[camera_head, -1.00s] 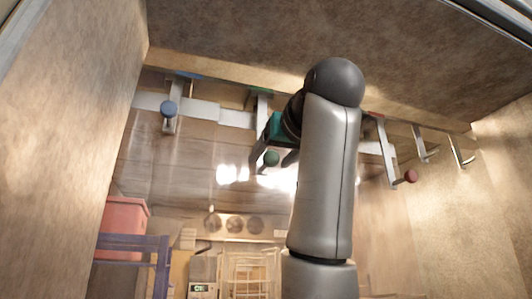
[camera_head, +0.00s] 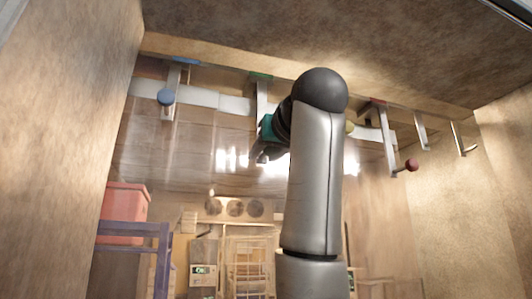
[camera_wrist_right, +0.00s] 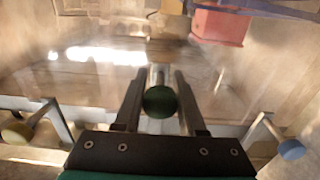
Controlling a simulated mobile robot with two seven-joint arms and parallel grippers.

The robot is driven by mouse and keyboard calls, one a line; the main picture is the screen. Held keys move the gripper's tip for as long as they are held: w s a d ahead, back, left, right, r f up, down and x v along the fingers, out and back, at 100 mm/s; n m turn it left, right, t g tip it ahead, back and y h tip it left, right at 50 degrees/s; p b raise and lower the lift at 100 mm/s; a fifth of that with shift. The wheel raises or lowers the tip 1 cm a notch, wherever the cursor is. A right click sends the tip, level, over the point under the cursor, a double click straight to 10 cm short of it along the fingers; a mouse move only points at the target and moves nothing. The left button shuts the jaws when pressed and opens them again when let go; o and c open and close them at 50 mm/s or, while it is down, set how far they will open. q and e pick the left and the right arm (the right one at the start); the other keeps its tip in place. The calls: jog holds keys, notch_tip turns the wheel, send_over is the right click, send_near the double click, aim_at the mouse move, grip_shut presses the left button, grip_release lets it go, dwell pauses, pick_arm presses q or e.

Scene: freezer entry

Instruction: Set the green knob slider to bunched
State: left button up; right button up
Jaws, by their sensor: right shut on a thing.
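The green knob slider is a metal bracket (camera_head: 262,95) hanging from the overhead rail, left of my right arm in the head view. Its round green knob (camera_wrist_right: 160,101) sits between my gripper's two fingers in the wrist view; in the head view the gripper hides the knob. My right gripper (camera_head: 262,153) is shut on this slider, at the knob end. A small green mark (camera_head: 261,75) shows on the beam just above the bracket. My left gripper is in neither view.
A blue knob slider (camera_head: 166,97) hangs to the left. A yellow knob (camera_head: 350,127) shows just right of my arm, and a red knob (camera_head: 411,165) farther right. Clear strips hang below the rail. A red crate (camera_head: 126,200) stands beyond at lower left.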

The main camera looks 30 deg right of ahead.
grip_shut()
dwell(0.8)
